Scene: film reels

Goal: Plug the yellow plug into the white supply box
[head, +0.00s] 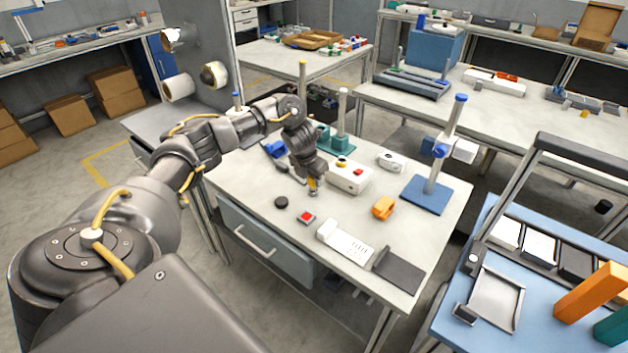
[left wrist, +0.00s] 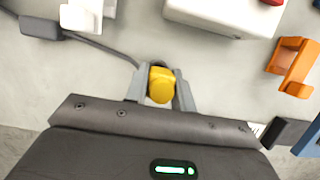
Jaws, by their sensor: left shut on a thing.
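The yellow plug (left wrist: 161,86) is between the two fingers of my left gripper (left wrist: 159,78), which is shut on it. In the head view my left gripper (head: 313,187) points down over the table, just left of the white supply box, with a little of the yellow plug (head: 312,182) showing. A dark cable (left wrist: 105,47) runs from the plug to the left. The white supply box (head: 349,180) stands on the table apart from the plug, with a red button and a yellow part on top. Its near side also shows in the left wrist view (left wrist: 215,20). My right gripper is out of view.
An orange clamp-like part (head: 383,207), a small red-button box (head: 306,218), a black disc (head: 281,202) and a white device (head: 345,242) lie on the table nearby. A blue-based stand (head: 427,194) rises at the right. Bare tabletop lies in front of the supply box.

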